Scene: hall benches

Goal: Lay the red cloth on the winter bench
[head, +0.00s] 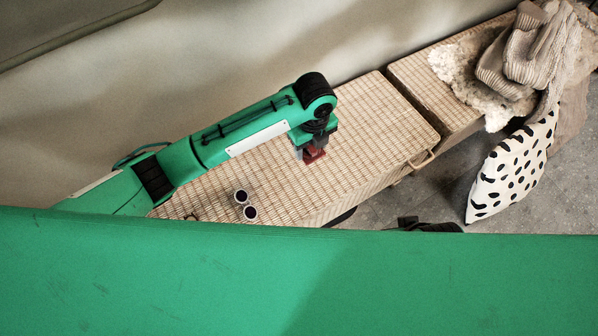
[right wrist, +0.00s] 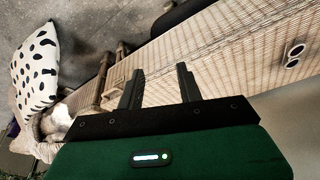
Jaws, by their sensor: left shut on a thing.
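My left gripper (head: 313,150) points down over the near wicker bench (head: 250,182), shut on the small dark red cloth (head: 315,157). The gripper hides much of the cloth; I cannot tell whether it touches the bench top. The other wicker bench (head: 416,79), at the upper right, carries a pale fleece (head: 450,75) and a chunky knitted throw (head: 533,50), a wintry set. My right gripper (right wrist: 160,78) is open and empty in the right wrist view, with wicker bench surface behind its fingers.
Sunglasses (head: 246,204) lie on the near bench's left part. A black-spotted white cushion (head: 508,168) leans below the fleece bench. A handle (head: 421,160) sticks out from the near bench's right end. The fleece bench's left end is bare. A wall runs behind both.

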